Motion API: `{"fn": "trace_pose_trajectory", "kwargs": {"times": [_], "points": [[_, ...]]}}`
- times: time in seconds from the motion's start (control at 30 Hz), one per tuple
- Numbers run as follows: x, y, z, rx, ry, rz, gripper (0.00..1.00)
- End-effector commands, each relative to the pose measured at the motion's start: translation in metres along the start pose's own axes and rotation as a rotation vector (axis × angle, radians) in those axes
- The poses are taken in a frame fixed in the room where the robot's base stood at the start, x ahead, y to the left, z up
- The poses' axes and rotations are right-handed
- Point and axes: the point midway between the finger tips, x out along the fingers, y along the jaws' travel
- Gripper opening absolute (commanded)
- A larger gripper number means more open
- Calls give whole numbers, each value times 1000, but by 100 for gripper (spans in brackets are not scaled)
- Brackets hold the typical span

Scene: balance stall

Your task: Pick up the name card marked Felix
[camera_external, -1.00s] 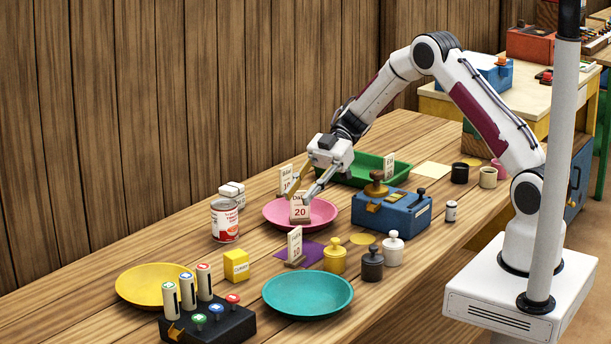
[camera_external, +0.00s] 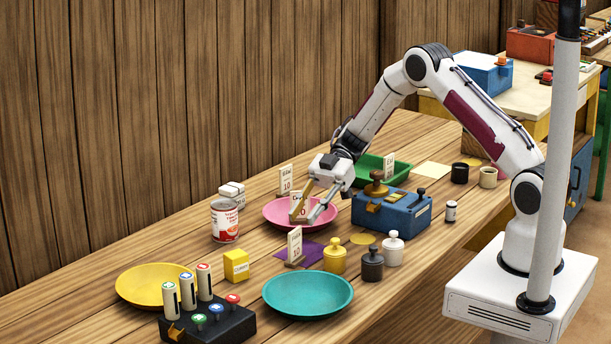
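My gripper (camera_external: 302,217) is low over the pink plate (camera_external: 328,218), its fingers apart on either side of a standing name card (camera_external: 299,205). I cannot tell whether they touch it. That card's name starts with what looks like "D"; the rest is unclear. Another white card (camera_external: 286,179) stands behind the pink plate, its name perhaps "Bilal". A third card (camera_external: 295,243) stands in front by the purple mat (camera_external: 308,255). A fourth card (camera_external: 389,166) stands at the green tray (camera_external: 364,181). I cannot read Felix on any card.
A blue box with brass weight (camera_external: 395,212) stands right of the pink plate. A labelled jar (camera_external: 225,220) stands left. Yellow, black and white weights (camera_external: 372,263) stand in front, near the teal plate (camera_external: 308,296). Bare wood shows between the yellow plate (camera_external: 150,280) and the wall.

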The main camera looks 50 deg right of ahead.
Motion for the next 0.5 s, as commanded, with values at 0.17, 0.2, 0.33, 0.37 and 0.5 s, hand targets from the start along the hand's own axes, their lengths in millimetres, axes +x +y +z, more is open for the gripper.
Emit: {"fn": "trace_pose_trajectory", "kwargs": {"times": [0.17,0.2,0.33,0.37,0.5], "points": [[5,0,13,0,0,0,25],[6,0,14,0,0,0,25],[6,0,15,-1,0,1,25],[6,0,15,-1,0,1,25],[6,0,15,-1,0,1,25]]}}
